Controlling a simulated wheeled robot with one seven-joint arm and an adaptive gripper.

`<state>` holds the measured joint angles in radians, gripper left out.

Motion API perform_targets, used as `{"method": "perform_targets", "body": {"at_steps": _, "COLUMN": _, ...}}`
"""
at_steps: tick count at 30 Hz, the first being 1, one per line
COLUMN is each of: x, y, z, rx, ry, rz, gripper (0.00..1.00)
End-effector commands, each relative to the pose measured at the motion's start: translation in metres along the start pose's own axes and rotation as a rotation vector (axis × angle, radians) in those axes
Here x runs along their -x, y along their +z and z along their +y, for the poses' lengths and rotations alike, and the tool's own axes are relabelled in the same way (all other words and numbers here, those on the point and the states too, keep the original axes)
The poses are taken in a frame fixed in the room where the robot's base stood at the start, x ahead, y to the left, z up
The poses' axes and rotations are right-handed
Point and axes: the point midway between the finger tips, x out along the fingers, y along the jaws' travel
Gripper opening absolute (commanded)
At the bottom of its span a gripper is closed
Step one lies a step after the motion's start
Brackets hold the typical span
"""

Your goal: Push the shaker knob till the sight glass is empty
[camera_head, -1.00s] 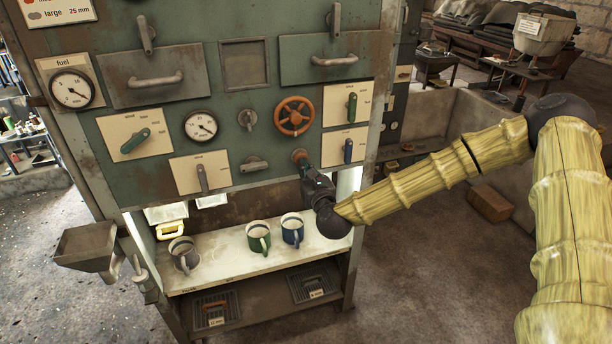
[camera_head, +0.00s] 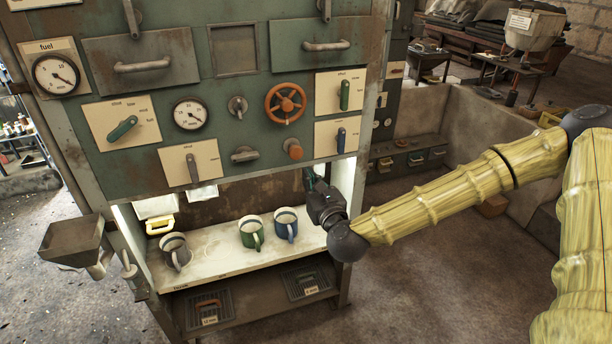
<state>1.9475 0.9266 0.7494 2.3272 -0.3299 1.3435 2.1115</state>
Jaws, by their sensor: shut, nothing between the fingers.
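A round orange-brown knob (camera_head: 293,149), which looks like the shaker knob, sticks out at the lower edge of the green panel, below the orange handwheel (camera_head: 285,103). My gripper (camera_head: 309,176) is below and slightly right of the knob, apart from it in the picture, near the bay under the panel. It is shut and appears empty; its fingertips are small and dark, partly hidden by the wrist. I cannot pick out the sight glass for certain; a framed square recess (camera_head: 234,51) on the panel shows no readable level.
A grey mug (camera_head: 174,252), a green mug (camera_head: 251,234) and a blue mug (camera_head: 286,225) stand on the pale shelf (camera_head: 208,258) left of my gripper. Levers, a fuel gauge (camera_head: 56,75) and drawers crowd the panel. A hopper (camera_head: 74,238) juts out at left.

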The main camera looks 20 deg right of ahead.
Motion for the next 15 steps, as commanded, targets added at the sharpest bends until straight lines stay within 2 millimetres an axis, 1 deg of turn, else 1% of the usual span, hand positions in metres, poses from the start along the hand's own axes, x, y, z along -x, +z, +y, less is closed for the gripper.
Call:
{"method": "perform_targets", "body": {"at_steps": 1, "x": 0.008, "y": -0.002, "z": 0.0, "rx": -0.002, "ry": 0.0, "rz": 0.0, "gripper": 0.0}}
{"method": "perform_targets", "body": {"at_steps": 3, "x": 0.017, "y": -0.001, "z": -0.001, "rx": -0.001, "ry": -0.002, "rz": -0.001, "gripper": 0.0}}
{"method": "perform_targets", "body": {"at_steps": 6, "x": 0.027, "y": -0.001, "z": -0.001, "rx": -0.001, "ry": -0.002, "rz": 0.0, "gripper": 0.0}}
{"method": "perform_targets", "body": {"at_steps": 10, "x": 0.033, "y": 0.0, "z": -0.002, "rx": 0.0, "ry": -0.002, "rz": 0.0, "gripper": 0.0}}
{"method": "perform_targets", "body": {"at_steps": 15, "x": 0.035, "y": 0.0, "z": -0.002, "rx": 0.0, "ry": -0.003, "rz": 0.0, "gripper": 0.0}}
